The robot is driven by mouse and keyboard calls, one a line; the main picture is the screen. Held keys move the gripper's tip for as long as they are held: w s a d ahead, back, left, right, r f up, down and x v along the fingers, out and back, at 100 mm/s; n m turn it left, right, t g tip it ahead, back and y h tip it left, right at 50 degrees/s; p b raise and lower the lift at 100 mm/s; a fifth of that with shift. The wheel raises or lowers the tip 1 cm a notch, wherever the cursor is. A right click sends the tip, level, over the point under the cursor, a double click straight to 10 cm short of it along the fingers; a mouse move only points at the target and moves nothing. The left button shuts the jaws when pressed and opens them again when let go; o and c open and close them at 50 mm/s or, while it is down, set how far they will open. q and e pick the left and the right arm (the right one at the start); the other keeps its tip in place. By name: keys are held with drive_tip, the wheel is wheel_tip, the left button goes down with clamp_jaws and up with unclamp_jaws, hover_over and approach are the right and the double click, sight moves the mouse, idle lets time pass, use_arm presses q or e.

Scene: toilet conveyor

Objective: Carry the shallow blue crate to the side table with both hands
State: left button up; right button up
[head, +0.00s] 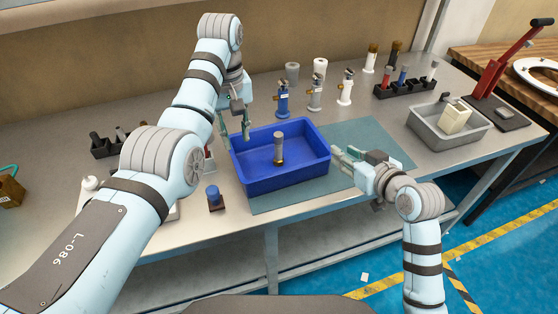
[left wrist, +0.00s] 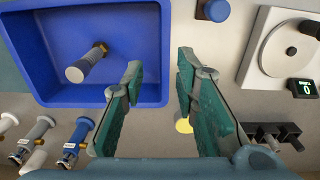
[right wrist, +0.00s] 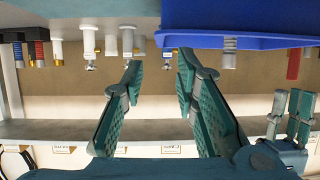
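The shallow blue crate (head: 310,172) sits on the metal workbench, partly over a grey-green mat, with a grey-and-brass valve (head: 279,148) standing inside. My left gripper (head: 236,126) is open and empty at the crate's left rim. In the left wrist view, its fingers (left wrist: 159,68) appear on either side of the rim of the crate (left wrist: 150,94); their height above it is unclear. My right gripper (head: 342,158) is open and empty just off the crate's right side. In the right wrist view, the crate (right wrist: 240,18) lies beyond its fingers (right wrist: 160,68), upper right.
Several valves (head: 315,95) stand behind the crate. A grey tray (head: 425,128) with a cream block is to the right. A blue-capped piece (head: 214,198) is left of the crate.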

sight(240, 174)
use_arm(q)
drive_tip(key=shift+a, duration=0.2)
use_arm(e)
drive_tip(key=shift+w+a+r, duration=0.1)
drive_tip(key=shift+a+r, duration=0.05)
drive_tip(key=shift+a, duration=0.05)
